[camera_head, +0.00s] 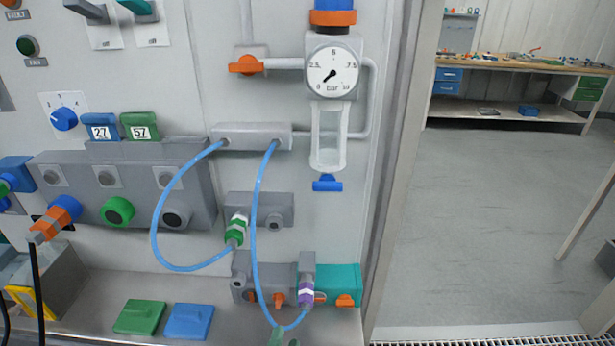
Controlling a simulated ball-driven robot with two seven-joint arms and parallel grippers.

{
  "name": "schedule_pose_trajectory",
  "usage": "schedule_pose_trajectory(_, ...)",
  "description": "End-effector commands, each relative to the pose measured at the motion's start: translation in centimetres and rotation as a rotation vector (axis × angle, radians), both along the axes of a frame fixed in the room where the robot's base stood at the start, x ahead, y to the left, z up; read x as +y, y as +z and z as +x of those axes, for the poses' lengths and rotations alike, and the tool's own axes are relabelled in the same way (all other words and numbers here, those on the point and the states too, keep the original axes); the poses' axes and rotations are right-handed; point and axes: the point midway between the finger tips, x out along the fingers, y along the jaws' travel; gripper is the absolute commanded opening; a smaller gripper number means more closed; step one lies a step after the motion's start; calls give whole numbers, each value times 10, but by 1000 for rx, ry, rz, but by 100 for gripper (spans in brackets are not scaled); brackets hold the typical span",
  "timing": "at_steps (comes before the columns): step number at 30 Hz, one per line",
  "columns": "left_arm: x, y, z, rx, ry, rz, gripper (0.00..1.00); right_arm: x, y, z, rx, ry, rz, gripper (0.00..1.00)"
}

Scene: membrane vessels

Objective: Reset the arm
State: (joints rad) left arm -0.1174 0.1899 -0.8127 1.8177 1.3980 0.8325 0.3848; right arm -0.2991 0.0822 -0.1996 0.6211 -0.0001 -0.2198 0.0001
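At the bottom edge, below the blue hose loop, small grey-green tips (279,337) show. They look like the ends of my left gripper, cut off by the frame; I cannot tell whether it is open or shut. Nothing is seen held in it. My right gripper is not in view. No other part of either arm shows clearly. Just above the tips, a blue hose (257,230) runs from the grey manifold (250,136) to a purple-and-white banded connector (306,291). A second blue hose (156,215) ends at a green-and-white banded connector (236,230).
A pressure gauge (332,72) with a clear vessel (328,142) below it is on the wall panel. Green (140,317) and blue (189,321) plates lie on the ledge. A plug with a black cable (52,220) sticks out at left. Open floor (480,220) lies to the right.

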Motion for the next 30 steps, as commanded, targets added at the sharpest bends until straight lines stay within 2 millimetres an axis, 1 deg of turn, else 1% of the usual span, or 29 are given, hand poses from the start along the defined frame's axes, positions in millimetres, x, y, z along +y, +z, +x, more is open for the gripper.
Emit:
schedule_pose_trajectory(1, -1, -33, 1, -54, -88, 305, 33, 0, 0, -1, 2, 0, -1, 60)
schedule_pose_trajectory(2, -1, -60, -1, -81, -161, 518, 33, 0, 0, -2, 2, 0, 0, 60)
schedule_pose_trajectory(3, 0, -97, -8, -95, -263, 764, 33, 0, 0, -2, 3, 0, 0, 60)
schedule_pose_trajectory(5, 8, -149, -23, -88, -404, 1047, 33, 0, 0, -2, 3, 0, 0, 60)
schedule_pose_trajectory(6, 17, -182, -36, -72, -498, 1201, 33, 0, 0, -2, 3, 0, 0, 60)
schedule_pose_trajectory(8, 33, -229, -60, -35, -645, 1399, 33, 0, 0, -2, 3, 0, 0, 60)
schedule_pose_trajectory(9, 46, -258, -78, -6, -745, 1510, 33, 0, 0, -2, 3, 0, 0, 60)
schedule_pose_trajectory(11, 69, -298, -110, 43, -902, 1652, 33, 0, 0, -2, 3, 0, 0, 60)
schedule_pose_trajectory(12, 85, -323, -133, 80, -1010, 1730, 33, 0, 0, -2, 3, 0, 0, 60)
schedule_pose_trajectory(14, 111, -354, -171, 135, -1176, 1824, 33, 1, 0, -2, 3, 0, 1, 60)
schedule_pose_trajectory(15, 127, -371, -198, 171, -1284, 1870, 33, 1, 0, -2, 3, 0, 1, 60)
schedule_pose_trajectory(17, 151, -392, -239, 226, -1440, 1912, 33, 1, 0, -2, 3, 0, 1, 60)
schedule_pose_trajectory(18, 165, -402, -264, 260, -1532, 1926, 33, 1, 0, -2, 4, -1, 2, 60)
schedule_pose_trajectory(20, 183, -412, -300, 308, -1649, 1929, 33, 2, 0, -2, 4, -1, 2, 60)
schedule_pose_trajectory(21, 192, -416, -321, 339, -1707, 1921, 33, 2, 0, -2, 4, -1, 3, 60)
schedule_pose_trajectory(24, 206, -422, -360, 402, -1786, 1885, 33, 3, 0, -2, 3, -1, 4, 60)
schedule_pose_trajectory(27, 208, -422, -381, 448, -1797, 1844, 33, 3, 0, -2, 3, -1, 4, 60)
schedule_pose_trajectory(30, 207, -422, -385, 447, -1800, 1839, 33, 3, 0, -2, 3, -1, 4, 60)
